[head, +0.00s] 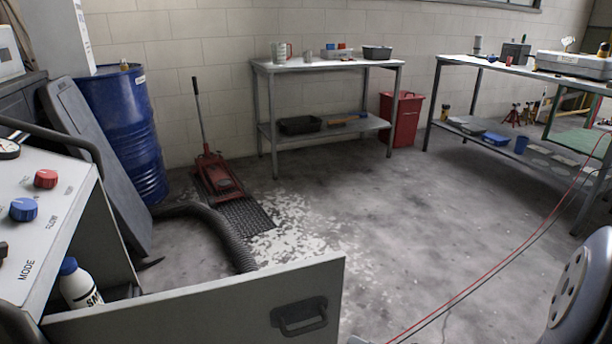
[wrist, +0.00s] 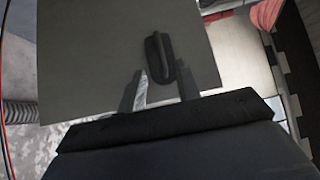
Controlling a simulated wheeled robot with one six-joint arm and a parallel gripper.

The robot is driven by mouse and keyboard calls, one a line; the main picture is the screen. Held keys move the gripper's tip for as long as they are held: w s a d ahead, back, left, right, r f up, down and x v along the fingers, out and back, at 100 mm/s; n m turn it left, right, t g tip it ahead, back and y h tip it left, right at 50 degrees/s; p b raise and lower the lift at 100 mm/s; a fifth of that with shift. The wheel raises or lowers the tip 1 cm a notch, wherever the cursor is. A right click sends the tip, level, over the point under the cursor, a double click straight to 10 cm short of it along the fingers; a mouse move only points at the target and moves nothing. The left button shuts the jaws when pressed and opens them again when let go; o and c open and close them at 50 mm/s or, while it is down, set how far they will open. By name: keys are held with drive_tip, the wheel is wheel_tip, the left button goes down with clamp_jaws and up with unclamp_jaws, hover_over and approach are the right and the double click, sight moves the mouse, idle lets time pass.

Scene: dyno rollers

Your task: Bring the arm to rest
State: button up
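My gripper (wrist: 160,90) shows in the wrist view with its two dark fingers apart and nothing visible between their tips. A grey panel with a dark handle (wrist: 160,60) lies beyond the fingers; I cannot tell how far the handle is from them. In the head view part of my arm (head: 585,290) shows at the lower right edge, and the gripper is out of that picture. A drawer (head: 195,300) stands open at the lower left, its black handle (head: 300,316) on the front panel. A white bottle with a blue cap (head: 80,285) stands inside it.
A console with a red knob (head: 46,179) and a blue knob (head: 23,209) is above the drawer. A thick hose (head: 225,235), blue drum (head: 120,130) and red floor jack (head: 217,180) stand behind. Red and black cables (head: 480,275) cross the right. Mid-floor is mostly clear.

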sight(310, 330)
drive_tip(key=shift+x, duration=4.4)
